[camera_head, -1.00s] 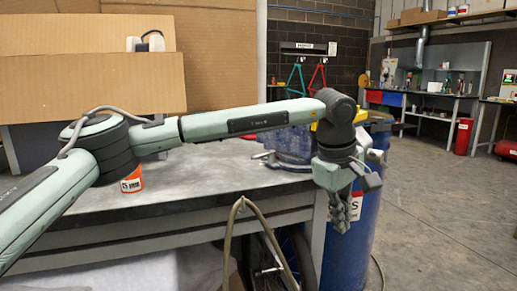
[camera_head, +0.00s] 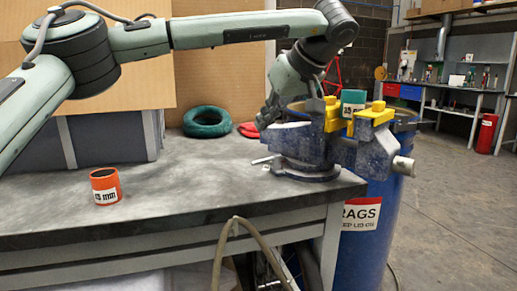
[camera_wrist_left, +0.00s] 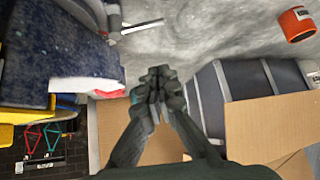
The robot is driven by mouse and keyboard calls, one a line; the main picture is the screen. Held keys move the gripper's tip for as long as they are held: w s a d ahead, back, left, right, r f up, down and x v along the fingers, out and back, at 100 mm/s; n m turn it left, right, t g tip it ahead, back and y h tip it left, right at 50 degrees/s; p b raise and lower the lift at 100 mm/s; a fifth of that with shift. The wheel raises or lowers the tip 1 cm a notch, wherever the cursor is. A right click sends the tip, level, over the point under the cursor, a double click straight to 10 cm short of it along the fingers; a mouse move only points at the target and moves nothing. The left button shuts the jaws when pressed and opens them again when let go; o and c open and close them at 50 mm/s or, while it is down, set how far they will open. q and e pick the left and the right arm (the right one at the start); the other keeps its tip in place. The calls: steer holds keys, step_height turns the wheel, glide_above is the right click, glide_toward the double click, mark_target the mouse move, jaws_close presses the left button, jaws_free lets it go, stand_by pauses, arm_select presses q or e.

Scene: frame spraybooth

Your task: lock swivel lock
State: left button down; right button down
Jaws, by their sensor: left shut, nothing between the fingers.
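The blue bench vise (camera_head: 310,140) with yellow jaw covers (camera_head: 374,113) stands at the right end of the workbench (camera_head: 190,185). A small metal lever (camera_head: 263,160), probably the swivel lock, sticks out left from its round base. In the left wrist view the lever (camera_wrist_left: 142,27) lies above the fingers, apart from them, with the vise (camera_wrist_left: 55,50) at the left. My left gripper (camera_head: 267,117) points down at the vise's left side, above the lever. Its fingers (camera_wrist_left: 157,85) are shut and empty. My right gripper is out of view.
An orange tin (camera_head: 105,187) stands on the bench, also in the wrist view (camera_wrist_left: 296,24). A green coil (camera_head: 207,121) lies at the back near cardboard panels (camera_head: 215,60). A blue rags drum (camera_head: 380,240) stands beyond the bench's right end. The bench middle is clear.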

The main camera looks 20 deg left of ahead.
arm_select(q)
steer(key=x, duration=1)
steer(key=shift+w+f, duration=0.1)
steer(key=shift+f, duration=0.1)
steer(key=shift+s+d, duration=0.4)
steer(key=shift+d, duration=0.2)
steer(key=shift+s+d, duration=0.4)
steer(key=shift+d, duration=0.2)
steer(key=shift+s+d+f, duration=0.2)
steer(key=shift+s+d, duration=0.15)
steer(key=shift+d, duration=0.05)
steer(key=shift+s+d, duration=0.1)
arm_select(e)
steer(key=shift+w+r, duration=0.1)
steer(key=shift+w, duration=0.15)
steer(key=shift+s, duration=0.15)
